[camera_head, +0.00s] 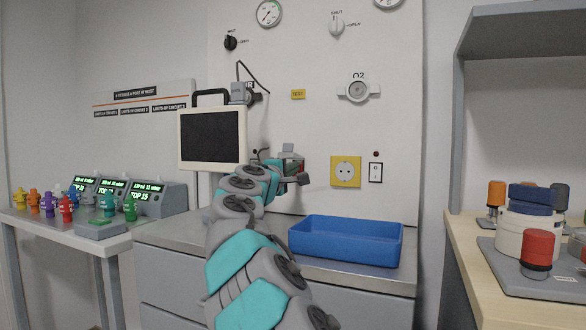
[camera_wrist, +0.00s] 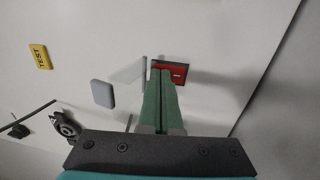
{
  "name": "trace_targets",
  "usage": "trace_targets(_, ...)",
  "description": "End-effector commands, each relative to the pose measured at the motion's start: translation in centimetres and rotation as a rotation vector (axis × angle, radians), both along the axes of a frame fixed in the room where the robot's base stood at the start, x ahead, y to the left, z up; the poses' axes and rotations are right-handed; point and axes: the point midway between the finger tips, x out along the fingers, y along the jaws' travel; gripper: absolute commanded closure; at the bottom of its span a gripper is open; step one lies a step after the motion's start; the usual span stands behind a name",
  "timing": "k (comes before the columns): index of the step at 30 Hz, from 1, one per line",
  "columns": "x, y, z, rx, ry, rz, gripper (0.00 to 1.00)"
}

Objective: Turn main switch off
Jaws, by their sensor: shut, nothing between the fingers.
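A red plate (camera_wrist: 181,67) with small pale marking is on the white wall panel, at the tips of my gripper (camera_wrist: 160,72) in the wrist view. My gripper's two green fingers are together, with nothing between them. The tips overlap the plate's left part; I cannot tell whether they touch it. In the head view my gripper (camera_head: 290,164) is at the wall, right of the monitor, and mostly hides the red part. A white rocker switch (camera_head: 376,172) with a red lamp above it is further right on the wall. No main switch label is readable.
A blue tray (camera_head: 345,242) sits on the counter below. A yellow TEST label (camera_head: 298,94) and O2 outlet (camera_head: 357,90) are above.

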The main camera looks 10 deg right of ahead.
Motion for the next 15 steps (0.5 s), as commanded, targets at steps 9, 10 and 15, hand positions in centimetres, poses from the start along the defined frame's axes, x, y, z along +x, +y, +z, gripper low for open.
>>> trace_targets(9, 0.43, -0.27, 0.22, 0.027, 0.039, 0.001, 1.00)
trace_targets(10, 0.43, -0.27, 0.22, 0.027, 0.039, 0.001, 1.00)
trace_targets(15, 0.26, -0.16, 0.26, 0.028, 0.039, 0.000, 1.00)
